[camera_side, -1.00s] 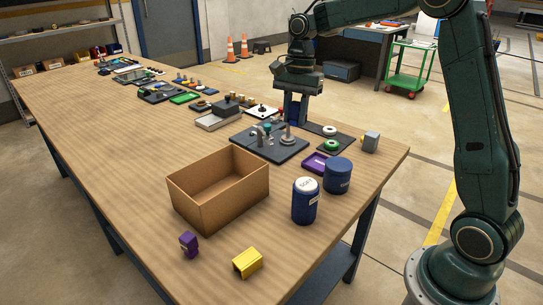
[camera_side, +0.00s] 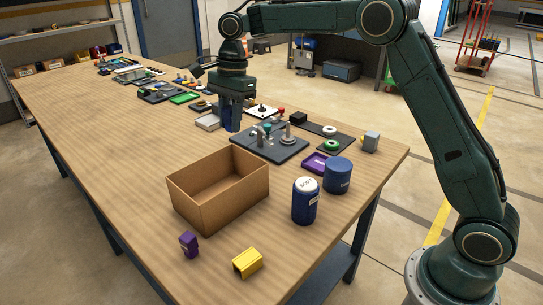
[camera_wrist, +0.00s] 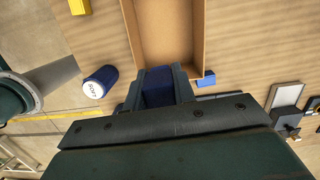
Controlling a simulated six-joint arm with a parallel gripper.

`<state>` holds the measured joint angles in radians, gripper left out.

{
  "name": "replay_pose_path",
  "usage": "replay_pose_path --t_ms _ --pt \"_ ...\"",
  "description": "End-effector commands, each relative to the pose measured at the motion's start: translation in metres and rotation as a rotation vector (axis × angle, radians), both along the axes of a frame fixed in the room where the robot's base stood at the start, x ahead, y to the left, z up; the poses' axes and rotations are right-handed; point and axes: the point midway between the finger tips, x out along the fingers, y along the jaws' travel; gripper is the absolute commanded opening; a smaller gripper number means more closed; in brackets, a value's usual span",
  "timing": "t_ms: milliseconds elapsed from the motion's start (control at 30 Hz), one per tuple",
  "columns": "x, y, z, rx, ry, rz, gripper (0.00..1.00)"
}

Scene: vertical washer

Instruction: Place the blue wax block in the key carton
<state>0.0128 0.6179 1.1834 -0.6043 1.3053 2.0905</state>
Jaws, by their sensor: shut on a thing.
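My gripper (camera_side: 232,116) hangs above the table behind the open cardboard carton (camera_side: 186,206) in the side view. In the wrist view my gripper (camera_wrist: 158,88) is shut on the blue wax block (camera_wrist: 157,95), which sits between its dark fingers. The carton also shows in the wrist view (camera_wrist: 199,30), ahead of the fingertips, with its opening up and its visible floor bare. The block appears outside the carton. In the side view the fingers make the block hard to tell apart. No key marking is readable on the carton.
A blue jar with a white lid (camera_side: 305,202) and a blue round tub (camera_side: 338,176) stand right of the carton. A purple block (camera_side: 189,244) and a yellow piece (camera_side: 247,263) lie in front. A dark fixture board (camera_side: 258,149) lies behind. The left tabletop is clear.

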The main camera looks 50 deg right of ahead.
Motion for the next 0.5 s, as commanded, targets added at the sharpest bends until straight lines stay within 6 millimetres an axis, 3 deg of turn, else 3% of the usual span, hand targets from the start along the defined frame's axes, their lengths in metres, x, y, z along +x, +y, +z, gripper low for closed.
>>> replay_pose_path --t_ms 200,500 --pt "0.012 0.036 0.000 -0.001 0.000 -0.038 0.04" --pt "0.014 0.046 0.000 -0.001 0.000 -0.055 0.04"
